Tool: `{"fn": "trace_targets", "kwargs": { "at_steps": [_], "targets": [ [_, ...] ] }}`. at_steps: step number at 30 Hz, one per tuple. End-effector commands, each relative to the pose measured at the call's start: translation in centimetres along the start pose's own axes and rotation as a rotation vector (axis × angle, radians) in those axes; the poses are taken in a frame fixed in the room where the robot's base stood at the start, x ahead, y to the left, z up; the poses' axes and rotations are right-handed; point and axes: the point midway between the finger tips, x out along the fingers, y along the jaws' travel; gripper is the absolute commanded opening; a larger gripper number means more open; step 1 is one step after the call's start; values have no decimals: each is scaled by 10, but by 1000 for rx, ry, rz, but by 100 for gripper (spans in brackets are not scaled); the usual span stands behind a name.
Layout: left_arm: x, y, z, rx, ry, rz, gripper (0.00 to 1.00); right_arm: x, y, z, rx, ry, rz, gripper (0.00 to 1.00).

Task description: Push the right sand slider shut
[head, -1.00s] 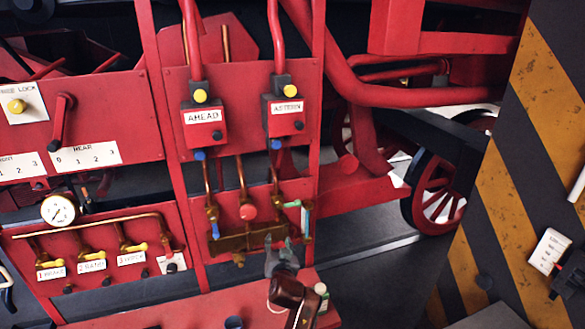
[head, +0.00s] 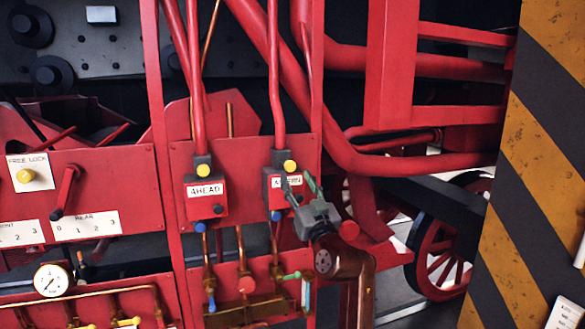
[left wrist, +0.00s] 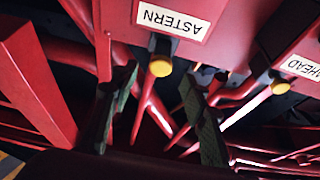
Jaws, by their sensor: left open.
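The right sand slider is the red ASTERN box (head: 273,190) on the red panel. It has a yellow knob (head: 290,167) on top and a blue knob below. My left gripper (head: 299,183) is open in front of the box's right side, its fingers pointing up and partly covering the ASTERN label. In the left wrist view the picture is upside down; the yellow knob (left wrist: 160,65) shows between the open fingers, just beyond the ASTERN label (left wrist: 172,20). I cannot tell whether the fingers touch the box. My right gripper is not in view.
The matching AHEAD box (head: 206,197) stands to the left. Red pipes (head: 278,70) run up from both boxes, with copper pipes and small valves below. A red post (head: 318,80) edges the panel; a striped yellow-and-black panel (head: 540,150) stands at the right.

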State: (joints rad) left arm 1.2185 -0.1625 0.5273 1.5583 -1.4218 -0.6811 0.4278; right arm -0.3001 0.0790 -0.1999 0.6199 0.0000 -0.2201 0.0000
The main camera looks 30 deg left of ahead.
Motion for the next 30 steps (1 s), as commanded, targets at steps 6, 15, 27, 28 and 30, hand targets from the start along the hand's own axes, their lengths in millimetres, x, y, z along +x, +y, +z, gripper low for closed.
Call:
{"fn": "trace_targets", "kwargs": {
  "at_steps": [6,15,27,28,30],
  "targets": [
    [35,0,-3,2,1,-1,41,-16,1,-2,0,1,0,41],
    [49,-1,0,1,0,0,41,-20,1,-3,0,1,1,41],
    [49,0,0,0,0,0,25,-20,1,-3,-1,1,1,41],
    [49,0,0,0,0,0,23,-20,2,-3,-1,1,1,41],
    [49,0,0,0,0,0,18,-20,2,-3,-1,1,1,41]
  ]
}}
